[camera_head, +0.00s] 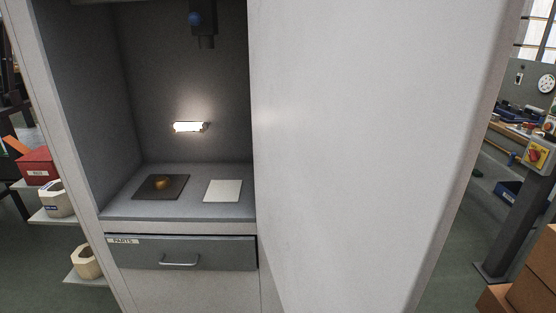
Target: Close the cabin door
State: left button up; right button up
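The cabin (185,218) stands in front of me with its grey inside open to view on the left. A large plain white panel, which looks like the cabin door (365,140), fills the middle and right of the view. It stands open towards me and hides the cabin's right part. No handle shows on the visible face of the door. Neither of my grippers is in view.
Inside are a lit lamp (188,127), a dark plate (150,193) with a brownish piece (162,183), a white plate (223,191) and a hanging dark device (203,22). Below is a shut drawer (190,254). Shelves (50,215) flank left; boxes (535,275) and a post (515,215) right.

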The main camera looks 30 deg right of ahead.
aim_at(371, 119)
jog(key=k+l, duration=0.1)
jog(key=l, duration=0.6)
jog(key=k+l+u, duration=0.1)
jog(key=l, duration=0.6)
jog(key=k+j+u, duration=0.2)
jog(key=k, duration=0.1)
